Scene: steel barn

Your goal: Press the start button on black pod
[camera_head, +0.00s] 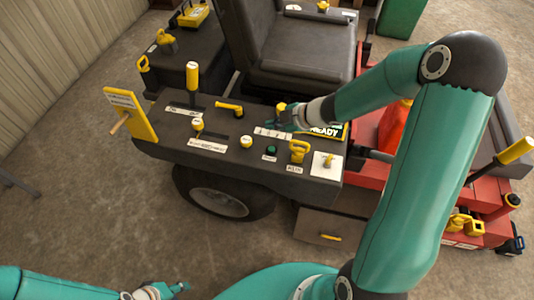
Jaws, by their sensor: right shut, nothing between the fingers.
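The black pod (225,160) is a dark console over the wheel of a riding machine, with several yellow levers and knobs. A small green button (271,150) sits near its front edge with a white label below it, too small to read for certain. My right gripper (273,124) is shut and empty, low over the pod, behind the green button and apart from it. Whether its tips touch the pod I cannot tell. My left gripper (182,288) is low at the bottom edge, away from the pod; its jaws are too small to judge.
A black seat (297,45) stands behind; a red can (396,125) is right. Bare floor lies front left.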

